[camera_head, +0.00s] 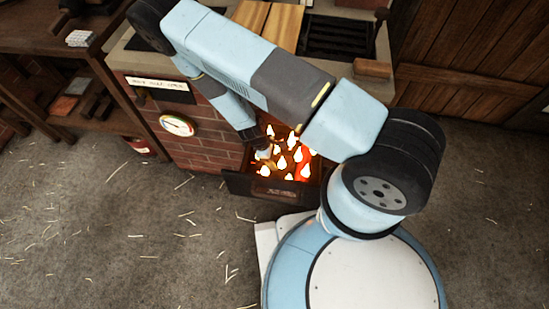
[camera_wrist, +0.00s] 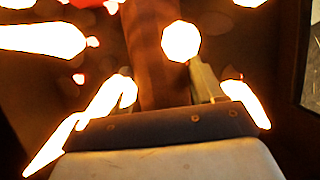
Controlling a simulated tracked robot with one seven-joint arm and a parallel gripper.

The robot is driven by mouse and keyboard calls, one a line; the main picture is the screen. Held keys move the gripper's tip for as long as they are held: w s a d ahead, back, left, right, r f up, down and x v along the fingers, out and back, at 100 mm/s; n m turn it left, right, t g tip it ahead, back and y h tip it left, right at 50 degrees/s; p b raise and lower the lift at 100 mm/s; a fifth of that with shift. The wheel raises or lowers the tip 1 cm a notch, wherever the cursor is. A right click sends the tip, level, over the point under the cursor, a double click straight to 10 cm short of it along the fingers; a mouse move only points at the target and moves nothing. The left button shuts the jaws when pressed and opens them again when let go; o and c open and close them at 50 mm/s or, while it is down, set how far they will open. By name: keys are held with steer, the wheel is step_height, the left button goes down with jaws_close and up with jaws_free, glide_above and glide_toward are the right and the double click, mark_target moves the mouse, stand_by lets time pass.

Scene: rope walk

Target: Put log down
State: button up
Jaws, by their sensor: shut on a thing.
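A brown log (camera_wrist: 152,48) runs away from my gripper (camera_wrist: 168,92) in the wrist view. My gripper is shut on its near end. One finger shows at the log's right side; flames cover the other side. In the head view my gripper (camera_head: 263,152) reaches down into the firebox (camera_head: 240,186) of the brick stove, among flames (camera_head: 284,160) and glowing embers. There the log is hard to tell from the flames and my arm. Whether the log touches the embers, I cannot tell.
The brick stove (camera_head: 210,133) has a round gauge (camera_head: 177,125) and a sign on its front. Wooden boards (camera_head: 270,22) and a dark grate (camera_head: 340,36) are on top. A wooden shelf (camera_head: 120,115) stands left. The straw-strewn floor (camera_head: 130,240) is open in front.

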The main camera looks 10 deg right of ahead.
steer(key=o, duration=1.2)
steer(key=shift+r, duration=0.1)
steer(key=v, duration=1.2)
steer(key=shift+d, duration=0.1)
